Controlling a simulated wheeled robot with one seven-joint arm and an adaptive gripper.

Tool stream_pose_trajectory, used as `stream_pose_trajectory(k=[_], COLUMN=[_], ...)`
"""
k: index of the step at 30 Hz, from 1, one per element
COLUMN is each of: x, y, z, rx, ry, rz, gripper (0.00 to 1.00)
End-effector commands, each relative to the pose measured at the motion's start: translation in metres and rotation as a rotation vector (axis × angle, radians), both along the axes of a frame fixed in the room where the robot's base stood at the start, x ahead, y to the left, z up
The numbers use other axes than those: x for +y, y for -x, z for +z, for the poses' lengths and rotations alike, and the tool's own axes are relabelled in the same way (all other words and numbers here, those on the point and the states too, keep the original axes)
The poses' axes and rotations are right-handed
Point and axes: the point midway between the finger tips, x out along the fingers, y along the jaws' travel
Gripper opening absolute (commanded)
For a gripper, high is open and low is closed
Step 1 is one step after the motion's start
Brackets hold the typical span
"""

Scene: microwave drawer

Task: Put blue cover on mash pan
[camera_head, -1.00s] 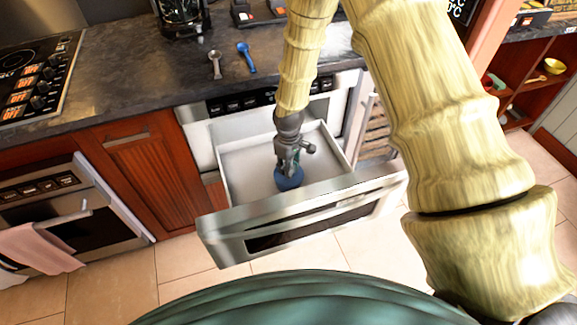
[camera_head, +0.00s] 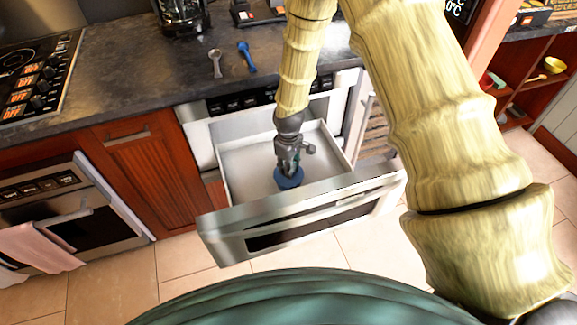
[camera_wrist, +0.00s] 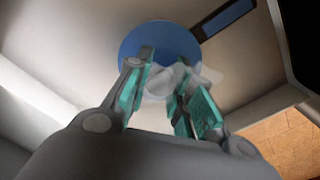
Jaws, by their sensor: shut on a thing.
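My gripper (camera_head: 289,168) points down into the open drawer, and it also shows in the wrist view (camera_wrist: 165,80). Its teal-padded fingers are shut on a pale, see-through piece (camera_wrist: 160,83) that overlaps the edge of a blue disc, apparently the blue cover (camera_wrist: 160,42). In the head view the blue round shape (camera_head: 288,180) lies right under the fingertips. A dark-edged handle with a blue middle (camera_wrist: 226,17) sticks out to the upper right of the disc, apparently the mash pan's. The pan body is hidden, and I cannot tell whether cover and pan touch.
The pale microwave drawer (camera_head: 245,170) is pulled out, with its steel front (camera_head: 305,222) nearest me and walls close around my gripper. A grey spoon (camera_head: 215,62) and a blue spoon (camera_head: 246,56) lie on the dark counter (camera_head: 130,75). The drawer floor around the blue shape is clear.

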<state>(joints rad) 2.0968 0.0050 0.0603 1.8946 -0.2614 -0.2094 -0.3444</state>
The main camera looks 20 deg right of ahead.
Motion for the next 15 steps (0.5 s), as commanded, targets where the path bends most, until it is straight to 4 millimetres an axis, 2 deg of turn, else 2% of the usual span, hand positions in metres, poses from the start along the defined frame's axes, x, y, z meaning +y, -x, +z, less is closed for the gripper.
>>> stream_pose_trajectory(k=[14, 15], x=[0.0, 0.0], y=[-0.0001, -0.0001], z=[-0.0004, -0.0004], rx=[0.0, 0.0], ry=[0.0, 0.0], rz=[0.0, 0.0], gripper=[0.07, 0.3])
